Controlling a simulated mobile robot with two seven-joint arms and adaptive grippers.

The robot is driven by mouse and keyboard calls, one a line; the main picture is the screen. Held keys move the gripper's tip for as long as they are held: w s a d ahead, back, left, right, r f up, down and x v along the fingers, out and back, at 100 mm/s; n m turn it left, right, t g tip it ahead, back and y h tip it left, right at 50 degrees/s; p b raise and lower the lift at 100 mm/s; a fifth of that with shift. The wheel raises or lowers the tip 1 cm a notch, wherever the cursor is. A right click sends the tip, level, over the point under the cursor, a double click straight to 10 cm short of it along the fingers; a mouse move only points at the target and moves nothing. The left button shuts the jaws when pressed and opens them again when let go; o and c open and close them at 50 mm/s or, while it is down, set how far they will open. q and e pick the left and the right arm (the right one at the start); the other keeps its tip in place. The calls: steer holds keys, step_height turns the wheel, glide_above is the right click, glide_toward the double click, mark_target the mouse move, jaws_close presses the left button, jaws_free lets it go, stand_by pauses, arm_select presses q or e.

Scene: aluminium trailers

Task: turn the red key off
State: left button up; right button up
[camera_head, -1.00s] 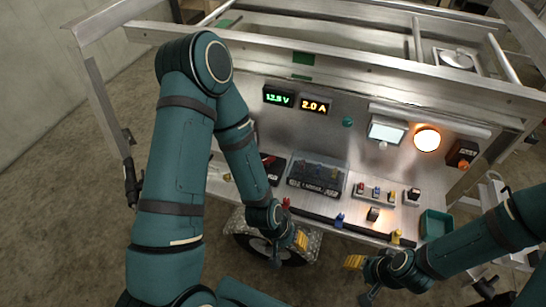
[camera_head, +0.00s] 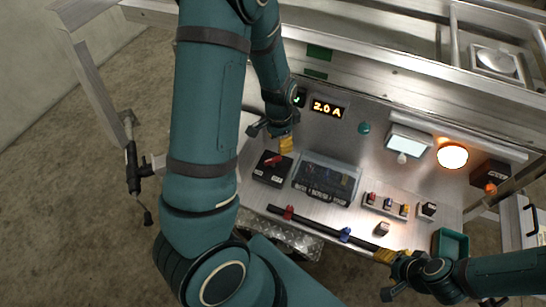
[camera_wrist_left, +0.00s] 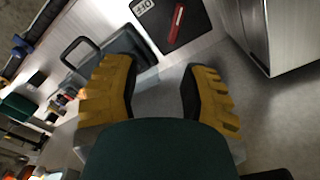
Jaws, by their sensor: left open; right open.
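The red key (camera_head: 273,160) sits on top of a black switch box (camera_head: 268,176) on the metal counter. In the left wrist view the red key (camera_wrist_left: 176,22) is a long bar lying on the dark box face (camera_wrist_left: 196,28), beside a white label. My left gripper (camera_head: 286,144), with yellow fingertips, is just behind and to the right of the key, apart from it. In the left wrist view its two fingers (camera_wrist_left: 160,92) are spread with nothing between them. My right gripper (camera_head: 384,257) is at the counter's front edge, far from the key; its fingertips show only partly.
A clear-lidded dark case (camera_head: 325,178) stands right of the switch box. A switch strip (camera_head: 386,206) and a green bin (camera_head: 450,244) lie further right. A black bar (camera_head: 320,226) with coloured clips runs along the front. A lit round lamp (camera_head: 452,156) is behind.

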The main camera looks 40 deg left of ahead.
mark_target(273, 159)
arm_select(q)
steer(key=f+b, duration=0.1)
steer(key=f, duration=0.3)
steer(key=a+f+b, duration=0.1)
steer(key=f, duration=0.3)
steer(key=a+f+b, duration=0.1)
steer(key=f, duration=0.3)
steer(key=shift+a, duration=0.25)
jaws_close()
